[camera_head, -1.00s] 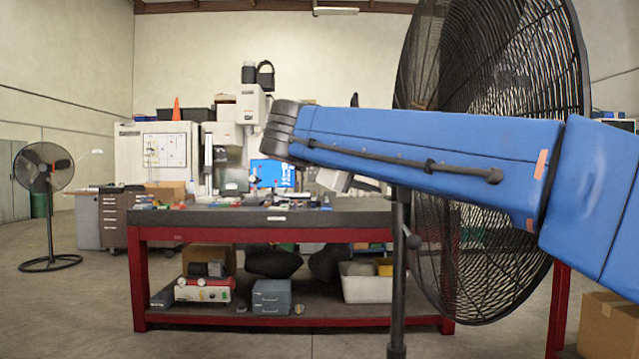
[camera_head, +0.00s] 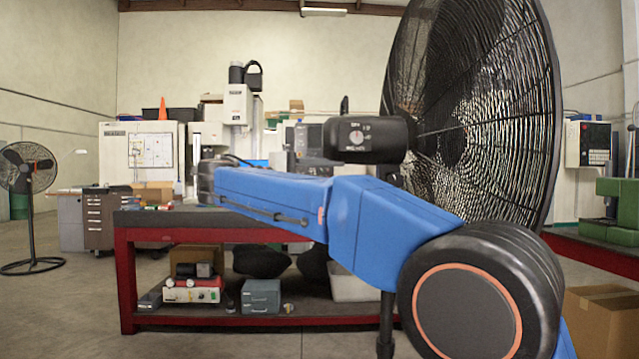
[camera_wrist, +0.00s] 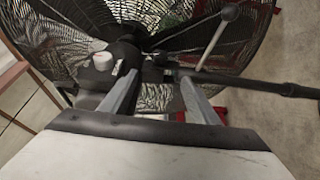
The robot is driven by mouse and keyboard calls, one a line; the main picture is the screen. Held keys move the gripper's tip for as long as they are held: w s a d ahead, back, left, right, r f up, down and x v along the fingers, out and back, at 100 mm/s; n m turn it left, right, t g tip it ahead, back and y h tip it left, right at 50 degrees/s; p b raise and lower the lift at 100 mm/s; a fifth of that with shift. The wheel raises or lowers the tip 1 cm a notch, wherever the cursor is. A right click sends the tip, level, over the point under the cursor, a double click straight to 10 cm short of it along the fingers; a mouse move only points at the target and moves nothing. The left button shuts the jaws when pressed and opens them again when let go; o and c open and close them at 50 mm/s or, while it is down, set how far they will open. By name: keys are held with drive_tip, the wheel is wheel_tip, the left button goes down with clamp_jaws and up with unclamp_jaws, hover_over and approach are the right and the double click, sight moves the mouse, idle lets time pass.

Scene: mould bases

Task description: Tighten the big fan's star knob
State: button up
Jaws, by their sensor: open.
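The big fan (camera_head: 500,110) stands at the right in the head view, with a black round cage and a dark motor housing (camera_head: 380,140) bearing a dial. In the wrist view its cage (camera_wrist: 60,55) fills the back. A pale round knob (camera_wrist: 102,60) sits left of my fingers. A grey lever with a ball end (camera_wrist: 215,40) rises at the right near the dark pole (camera_wrist: 290,88). I cannot make out which part is the star knob. My gripper (camera_wrist: 158,78) is open and empty, its fingertips before the dark bracket. My arm hides it in the head view.
A red-framed workbench (camera_head: 125,270) with boxes on its lower shelf stands behind my arm. A cardboard box (camera_head: 600,318) is at the lower right. A smaller fan (camera_head: 28,170) stands far left. The floor at the left is open.

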drive_tip(key=shift+a, duration=0.1)
idle(0.3)
drive_tip(key=n+t+y, duration=0.2)
drive_tip(key=n+t, duration=0.6)
approach(392, 183)
drive_tip(key=x, duration=0.8)
drive_tip(key=shift+w+d+r, duration=0.1)
drive_tip(key=shift+w+d, duration=0.1)
drive_tip(key=shift+w, duration=0.05)
drive_tip(key=c, duration=1)
drive_tip(key=shift+c, duration=0.2)
